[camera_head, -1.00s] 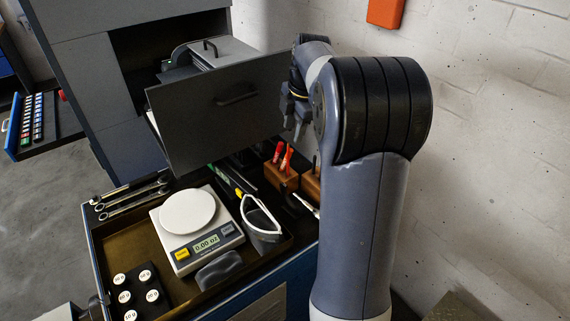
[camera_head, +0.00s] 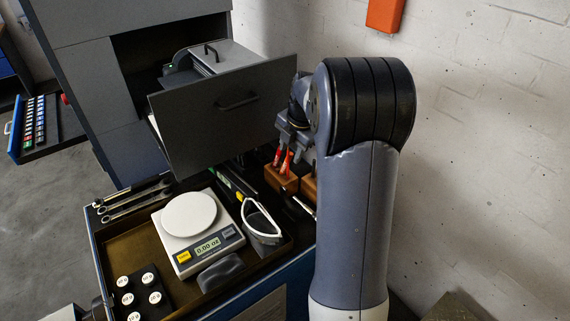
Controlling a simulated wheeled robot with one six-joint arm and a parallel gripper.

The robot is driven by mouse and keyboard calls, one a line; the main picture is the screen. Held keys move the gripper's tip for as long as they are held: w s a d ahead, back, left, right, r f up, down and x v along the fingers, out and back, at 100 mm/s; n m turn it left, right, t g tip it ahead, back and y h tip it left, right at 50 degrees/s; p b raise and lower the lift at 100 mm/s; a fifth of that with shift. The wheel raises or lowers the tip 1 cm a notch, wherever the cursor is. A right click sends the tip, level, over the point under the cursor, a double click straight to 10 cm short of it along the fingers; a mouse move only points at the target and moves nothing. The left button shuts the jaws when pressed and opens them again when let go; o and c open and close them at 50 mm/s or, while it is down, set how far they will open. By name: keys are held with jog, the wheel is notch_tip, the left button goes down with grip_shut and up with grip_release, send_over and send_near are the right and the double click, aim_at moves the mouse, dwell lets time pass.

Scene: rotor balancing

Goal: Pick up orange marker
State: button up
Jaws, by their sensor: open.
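Slim red-orange items (camera_head: 286,161) stand upright in a small wooden block (camera_head: 279,177) at the back right of the cart top. One of them may be the orange marker; at this size I cannot tell which. My gripper (camera_head: 294,146) is open and points down just above these items, partly covering their tops. I see nothing held between its fingers, and I cannot tell whether they touch an item. My own arm hides part of the area to the right.
An open grey drawer (camera_head: 222,115) juts out close left of my gripper. A second wooden block (camera_head: 309,184) stands beside the first. A white wall is at right.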

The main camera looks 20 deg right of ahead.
aim_at(290, 154)
jog(key=shift+p+x, duration=0.35)
jog(key=shift+x, duration=1.25)
grip_shut()
